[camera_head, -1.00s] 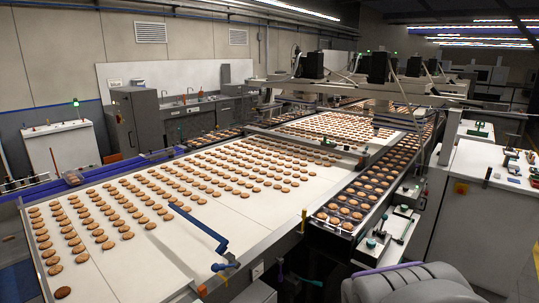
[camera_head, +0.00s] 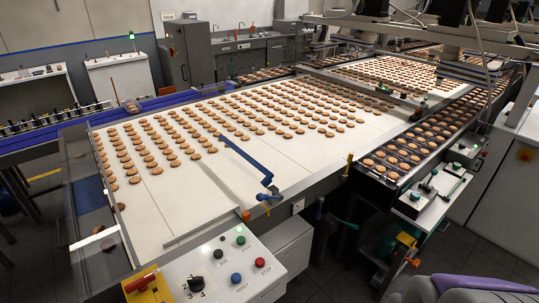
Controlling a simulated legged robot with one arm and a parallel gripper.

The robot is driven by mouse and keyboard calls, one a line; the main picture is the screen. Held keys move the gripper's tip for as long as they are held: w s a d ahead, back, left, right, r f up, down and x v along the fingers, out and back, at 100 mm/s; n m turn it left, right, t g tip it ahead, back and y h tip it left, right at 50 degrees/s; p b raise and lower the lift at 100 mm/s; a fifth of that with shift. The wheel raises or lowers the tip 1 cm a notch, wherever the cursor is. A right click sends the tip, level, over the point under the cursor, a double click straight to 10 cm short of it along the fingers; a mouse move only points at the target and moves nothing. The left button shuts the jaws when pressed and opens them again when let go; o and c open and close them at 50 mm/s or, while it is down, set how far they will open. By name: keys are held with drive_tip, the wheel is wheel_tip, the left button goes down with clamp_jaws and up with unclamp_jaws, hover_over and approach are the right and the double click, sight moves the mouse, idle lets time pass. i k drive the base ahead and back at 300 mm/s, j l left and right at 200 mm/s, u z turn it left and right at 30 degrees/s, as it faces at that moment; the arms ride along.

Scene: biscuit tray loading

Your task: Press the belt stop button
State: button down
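A grey control panel (camera_head: 225,268) is at the bottom, left of centre, by the near end of the white belt (camera_head: 190,205). On it are a red button (camera_head: 260,262), a green button (camera_head: 240,240), a blue button (camera_head: 236,278), small black knobs (camera_head: 219,254) and a numbered black dial (camera_head: 196,284). I cannot read a label naming the belt stop button. Rows of round brown biscuits (camera_head: 215,130) lie on the belt. My gripper is not in view, and nothing touches the panel buttons.
A red handle on a yellow plate (camera_head: 140,284) sits left of the panel. A blue bar (camera_head: 240,158) crosses above the belt. A small box with buttons (camera_head: 465,150) is at right, beside biscuit trays (camera_head: 395,175). A grey and purple shape (camera_head: 485,285) fills the bottom right corner. Dark floor shows between.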

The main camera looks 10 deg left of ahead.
sight(261, 262)
drive_tip(key=u, duration=1)
